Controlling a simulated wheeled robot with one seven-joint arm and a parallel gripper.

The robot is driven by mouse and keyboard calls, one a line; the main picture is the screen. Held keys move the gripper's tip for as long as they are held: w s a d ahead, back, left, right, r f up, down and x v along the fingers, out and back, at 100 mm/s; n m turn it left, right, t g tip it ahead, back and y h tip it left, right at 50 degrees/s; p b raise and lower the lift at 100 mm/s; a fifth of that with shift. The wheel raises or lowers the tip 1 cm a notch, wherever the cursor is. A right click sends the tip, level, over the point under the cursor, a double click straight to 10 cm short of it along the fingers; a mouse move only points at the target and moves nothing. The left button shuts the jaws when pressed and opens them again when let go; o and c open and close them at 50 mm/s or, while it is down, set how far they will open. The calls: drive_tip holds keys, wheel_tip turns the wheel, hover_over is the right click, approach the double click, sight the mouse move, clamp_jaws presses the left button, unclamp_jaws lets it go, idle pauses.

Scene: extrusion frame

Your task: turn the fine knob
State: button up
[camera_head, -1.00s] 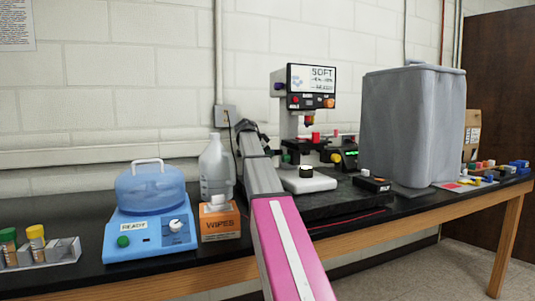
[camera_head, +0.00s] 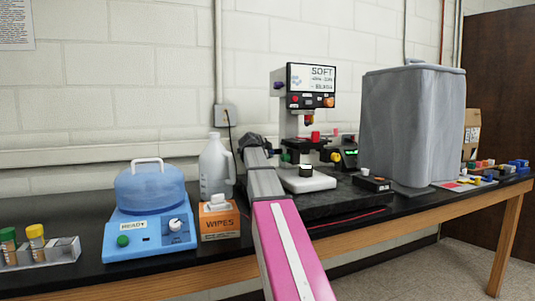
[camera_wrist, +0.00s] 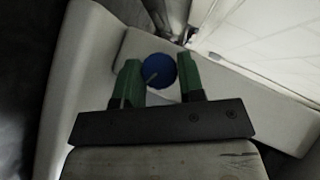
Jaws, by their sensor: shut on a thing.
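In the wrist view a round blue knob (camera_wrist: 158,70) with a pale line on its face sits between the green fingers of my gripper (camera_wrist: 160,76). My gripper is shut on it. No label shows, so I cannot read whether this is the fine knob. In the head view the instrument (camera_head: 288,120) stands behind the end of my arm, with a screen reading "SOFT" on top. My gripper and the blue knob cannot be made out there.
A large grey covered box (camera_head: 412,125) stands right of the instrument. A white bottle (camera_head: 214,170), an orange wipes box (camera_head: 219,222) and a blue device (camera_head: 150,235) stand on the left. A small black box (camera_head: 372,183) lies at the instrument's front right.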

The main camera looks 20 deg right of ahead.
idle(0.4)
drive_tip(key=o, duration=0.9)
drive_tip(key=shift+s, duration=0.1)
drive_tip(key=v, duration=1)
drive_tip(key=shift+s+a+f, duration=0.1)
drive_tip(key=shift+s+a, duration=0.2)
drive_tip(key=shift+a, duration=0.05)
idle(0.5)
